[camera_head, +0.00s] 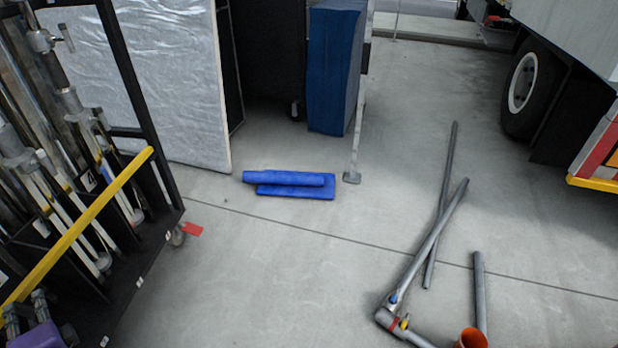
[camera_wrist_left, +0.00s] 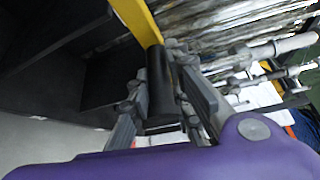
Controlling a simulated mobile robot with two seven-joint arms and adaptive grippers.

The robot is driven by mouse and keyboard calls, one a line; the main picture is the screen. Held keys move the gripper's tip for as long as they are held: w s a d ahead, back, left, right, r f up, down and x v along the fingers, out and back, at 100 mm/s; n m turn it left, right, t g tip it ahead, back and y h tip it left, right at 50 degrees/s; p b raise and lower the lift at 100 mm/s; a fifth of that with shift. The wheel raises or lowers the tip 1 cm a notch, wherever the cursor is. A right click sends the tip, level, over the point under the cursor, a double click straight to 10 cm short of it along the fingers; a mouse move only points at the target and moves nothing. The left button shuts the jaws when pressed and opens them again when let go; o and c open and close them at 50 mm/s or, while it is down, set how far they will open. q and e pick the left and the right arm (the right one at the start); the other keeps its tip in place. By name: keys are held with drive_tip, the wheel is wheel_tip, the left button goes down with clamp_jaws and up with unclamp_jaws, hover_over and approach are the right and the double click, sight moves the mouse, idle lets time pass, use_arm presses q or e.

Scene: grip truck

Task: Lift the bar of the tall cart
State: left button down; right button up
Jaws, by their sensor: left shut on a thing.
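The tall cart (camera_head: 120,75) stands at the left of the head view, with a dark frame and metal stands in it. Its yellow bar (camera_head: 95,205) slants across the cart's front, down to the lower left. My left gripper (camera_head: 25,306), with a purple body, is at the bar's lower end, at the bottom left corner. In the left wrist view, the yellow bar (camera_wrist_left: 137,20) meets a dark cylindrical section (camera_wrist_left: 161,85) between the fingers of my left gripper (camera_wrist_left: 165,100), which is shut on it. My right gripper is in neither view.
Blue rolled pads (camera_head: 290,184) lie on the concrete floor. Grey pipes (camera_head: 440,220) and an orange cone-like piece (camera_head: 471,338) lie at the lower right. A silver-covered panel (camera_head: 150,80) stands behind the cart. A truck wheel (camera_head: 525,85) is at upper right.

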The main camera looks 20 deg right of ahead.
use_arm(q)
drive_tip(key=s+a+r+n+t+y, duration=0.1)
drive_tip(key=s+a+r+n+t, duration=0.2)
drive_tip(key=r, duration=0.5)
drive_tip(key=s+r+n+y, duration=0.2)
drive_tip(key=r+n, duration=0.3)
drive_tip(key=r, duration=0.4)
drive_tip(key=s+a+r+n+g+y+p, duration=0.1)
drive_tip(key=s+a+r+n+y, duration=0.2)
drive_tip(key=s+n, duration=0.3)
drive_tip(key=s+a+r+n+g+y+p, duration=0.1)
drive_tip(key=s+a+r+n+y, duration=0.3)
drive_tip(key=s, duration=0.5)
drive_tip(key=shift+s+a+r+n+y+p, duration=0.15)
drive_tip(key=shift+a+r+n+y+p, duration=0.15)
drive_tip(key=shift+a+r+n+p, duration=0.75)
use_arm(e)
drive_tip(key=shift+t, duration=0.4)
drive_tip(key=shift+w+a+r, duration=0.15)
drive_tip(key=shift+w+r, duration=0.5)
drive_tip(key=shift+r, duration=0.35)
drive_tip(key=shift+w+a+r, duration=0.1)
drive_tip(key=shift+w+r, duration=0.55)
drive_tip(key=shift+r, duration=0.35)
use_arm(q)
drive_tip(key=shift+a+f+n, duration=0.1)
drive_tip(key=shift+f+n, duration=0.15)
drive_tip(key=c, duration=1.6)
unclamp_jaws()
drive_tip(key=shift+c, duration=0.2)
